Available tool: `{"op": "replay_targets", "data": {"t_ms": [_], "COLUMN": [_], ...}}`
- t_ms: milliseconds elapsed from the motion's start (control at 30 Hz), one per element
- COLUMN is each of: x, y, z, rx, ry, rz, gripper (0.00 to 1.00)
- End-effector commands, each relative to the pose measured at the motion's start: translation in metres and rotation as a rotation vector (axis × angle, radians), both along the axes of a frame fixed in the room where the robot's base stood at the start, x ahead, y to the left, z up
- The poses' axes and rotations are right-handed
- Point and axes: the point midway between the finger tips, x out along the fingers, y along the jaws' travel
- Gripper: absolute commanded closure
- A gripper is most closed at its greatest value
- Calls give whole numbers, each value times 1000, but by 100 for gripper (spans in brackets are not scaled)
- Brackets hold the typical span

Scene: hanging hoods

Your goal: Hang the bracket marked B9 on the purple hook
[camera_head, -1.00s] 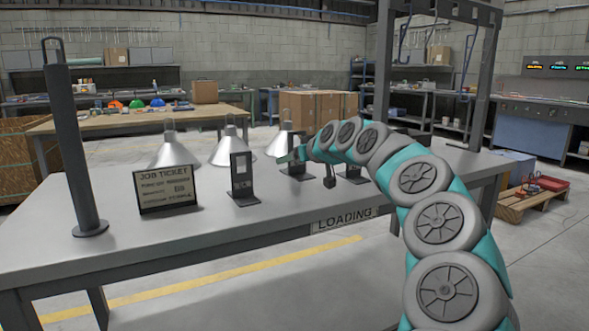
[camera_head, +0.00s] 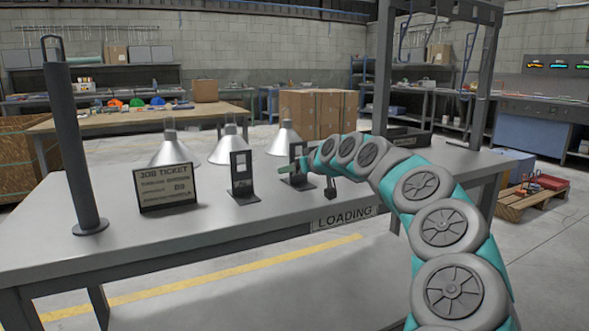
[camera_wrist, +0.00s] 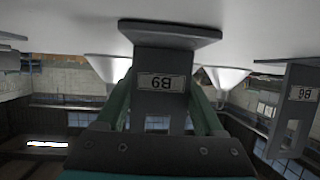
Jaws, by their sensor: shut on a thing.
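My gripper (camera_wrist: 162,95) has its two green fingers on either side of a dark grey bracket (camera_wrist: 171,63), with an upside-down label that appears to read B9. The bracket has a flat base plate and a window in its upright. In the head view my gripper (camera_head: 288,170) is at the middle bracket (camera_head: 298,181), partly hidden by the fingers. It stands upright on or just above the table; I cannot tell which. Another labelled bracket (camera_head: 241,172) stands to its left, and it also shows in the wrist view (camera_wrist: 292,105). I cannot make out a purple hook.
A grey table (camera_head: 255,222) carries a job ticket sign (camera_head: 166,187), a tall dark post (camera_head: 75,150) and metal cone hoods (camera_head: 172,150) behind the brackets. A dark frame (camera_head: 483,85) with bluish hanging pieces (camera_head: 468,52) rises at back right.

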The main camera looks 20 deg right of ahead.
Motion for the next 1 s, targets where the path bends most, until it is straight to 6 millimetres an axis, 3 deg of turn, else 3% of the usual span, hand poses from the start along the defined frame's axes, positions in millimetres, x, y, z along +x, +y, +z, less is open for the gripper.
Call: {"op": "replay_targets", "data": {"t_ms": [33, 300, 667, 1000], "x": [0, 0, 0, -49], "y": [0, 0, 0, -2], "z": [-1, 0, 2, 14], "rx": [0, 0, 2, 0], "ry": [-1, -1, 1, 0], "rz": [-1, 0, 1, -1], "gripper": [29, 1, 1, 1]}}
